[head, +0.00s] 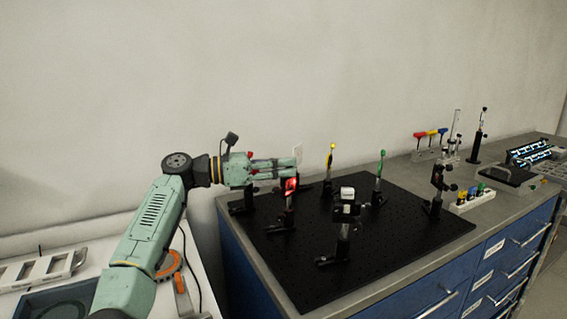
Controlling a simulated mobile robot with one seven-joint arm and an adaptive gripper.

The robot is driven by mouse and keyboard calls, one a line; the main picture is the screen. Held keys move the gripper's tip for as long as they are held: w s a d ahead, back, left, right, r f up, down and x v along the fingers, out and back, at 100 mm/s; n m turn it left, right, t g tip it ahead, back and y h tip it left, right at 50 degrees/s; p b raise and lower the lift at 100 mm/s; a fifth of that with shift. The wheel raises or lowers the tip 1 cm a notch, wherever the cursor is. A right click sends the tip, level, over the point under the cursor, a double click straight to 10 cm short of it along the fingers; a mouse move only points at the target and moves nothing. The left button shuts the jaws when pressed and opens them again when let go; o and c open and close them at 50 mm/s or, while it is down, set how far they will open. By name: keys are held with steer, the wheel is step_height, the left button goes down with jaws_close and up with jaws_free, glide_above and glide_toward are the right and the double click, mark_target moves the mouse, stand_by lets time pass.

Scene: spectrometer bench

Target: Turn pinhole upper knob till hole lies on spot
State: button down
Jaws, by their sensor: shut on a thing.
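My gripper (292,166) reaches in from the left, level, over the left part of the black breadboard (399,242). Its jaws are shut at the top of a post-mounted optic with a red-lit face (291,185), which I take to be the pinhole mount. The upper knob is hidden between the fingers. The hole and the spot are too small to make out in the head view.
A mount with a white-topped block (347,194) stands nearest the front. Posts with a yellow tip (331,158) and a green optic (380,168) stand behind. Another mount (438,183) stands at the right. Coloured-handled tools (430,135) stand beyond the board.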

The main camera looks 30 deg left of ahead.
steer(key=shift+w+a+r+m+g+h+p, duration=0.1)
steer(key=shift+w+r+m+g+h+p, duration=0.05)
steer(key=shift+m+g+h, duration=0.35)
steer(key=shift+w+a+r+m+g+h+p, duration=0.1)
steer(key=shift+w+r+m+g+h+p, duration=0.05)
steer(key=shift+m+g+h, duration=0.35)
steer(key=shift+g, duration=0.4)
steer(key=shift+s+f+m+g+h, duration=0.2)
steer(key=shift+m+g+h, duration=0.1)
steer(key=shift+m+g, duration=0.15)
steer(key=c, duration=1.6)
jaws_free()
steer(key=shift+d+f, duration=0.1)
steer(key=shift+a+n+t+y, duration=0.25)
steer(key=shift+n+t+y, duration=0.2)
steer(key=shift+t, duration=0.1)
